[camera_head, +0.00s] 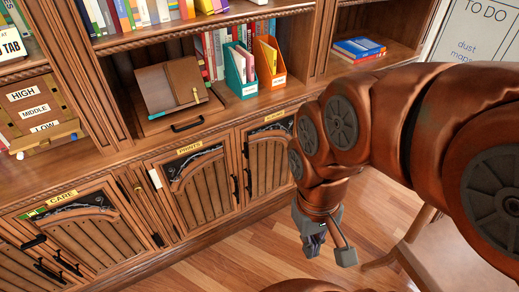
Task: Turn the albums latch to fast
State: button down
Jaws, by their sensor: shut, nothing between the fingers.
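A wooden cupboard door (268,160) stands right of the PRINTS door, with a small yellow label (274,117) above it that is too small to read surely; it may be the albums door. A dark upright fitting (248,180) shows at its left edge. I cannot tell whether it is the latch or a handle, nor how it is set. The door's right side is hidden behind my arm. My gripper (313,250) points down in front of the cupboards, right of this door and apart from it. It is shut and empty.
The PRINTS door (202,188) and CARE door (88,230) lie to the left. Above stand a teal file (240,72), an orange file (268,62) and a brown book on a stand (170,86). Wooden floor (225,262) is free. A wooden leg (405,250) stands at right.

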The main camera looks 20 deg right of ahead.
aim_at(245, 151)
jog(key=z, duration=0.1)
jog(key=i, duration=0.5)
jog(key=z, duration=1.95)
jog(key=k, duration=1.2)
jog(key=u, duration=2.05)
